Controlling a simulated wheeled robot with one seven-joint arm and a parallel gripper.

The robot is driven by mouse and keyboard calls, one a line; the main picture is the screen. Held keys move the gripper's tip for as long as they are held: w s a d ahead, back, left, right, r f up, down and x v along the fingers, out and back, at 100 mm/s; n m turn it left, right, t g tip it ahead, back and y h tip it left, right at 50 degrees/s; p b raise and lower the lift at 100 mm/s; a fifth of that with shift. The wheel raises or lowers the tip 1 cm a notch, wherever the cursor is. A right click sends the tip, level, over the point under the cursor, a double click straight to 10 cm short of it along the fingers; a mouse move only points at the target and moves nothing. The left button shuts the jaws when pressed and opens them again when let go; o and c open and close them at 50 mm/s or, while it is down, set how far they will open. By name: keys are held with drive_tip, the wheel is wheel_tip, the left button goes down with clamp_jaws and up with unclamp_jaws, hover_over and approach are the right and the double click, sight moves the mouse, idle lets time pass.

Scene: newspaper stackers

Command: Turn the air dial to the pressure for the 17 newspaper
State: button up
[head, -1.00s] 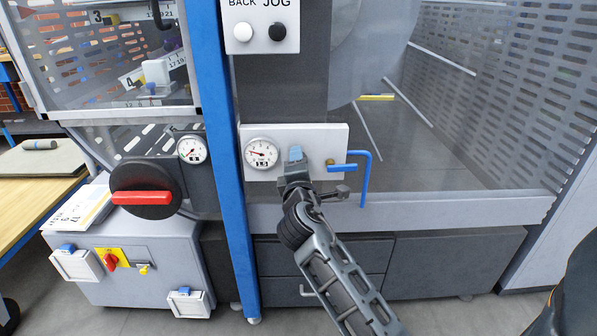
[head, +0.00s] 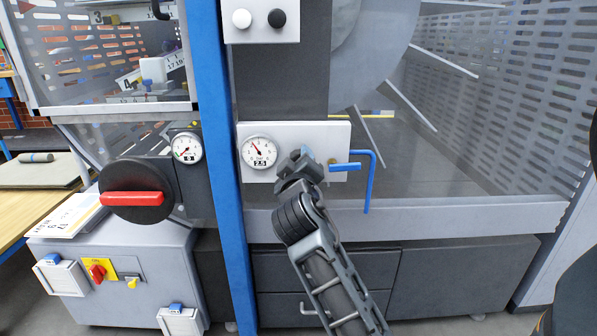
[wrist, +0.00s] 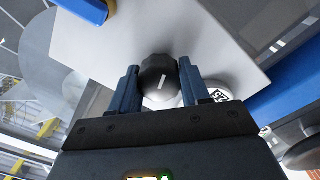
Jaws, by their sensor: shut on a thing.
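The air dial is a black round knob (wrist: 156,68) with a white pointer line, seen in the wrist view between my two blue-grey fingers. My gripper (wrist: 158,84) is shut on it; in the head view my gripper (head: 298,160) hides the knob. The knob sits on a white panel (head: 335,132). Left of it on the panel is a round gauge (head: 259,151), its needle pointing up-left and its small display reading about 2.5. Part of this gauge shows in the wrist view (wrist: 217,91), beside the right finger.
A blue bent handle (head: 370,185) is close right of my gripper. A blue post (head: 226,150) stands left of the panel. Beyond it are a second gauge (head: 187,148) and a red handle (head: 132,198) on a black disc. A printed paper stack (head: 72,216) lies at left.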

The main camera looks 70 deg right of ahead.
drive_tip(key=shift+f+m+b, duration=0.1)
drive_tip(key=shift+m+b, duration=1.15)
drive_tip(key=shift+m, duration=0.75)
drive_tip(key=o, duration=1.1)
drive_tip(key=shift+c, duration=0.2)
drive_tip(key=v, duration=0.8)
drive_tip(key=shift+d, duration=0.1)
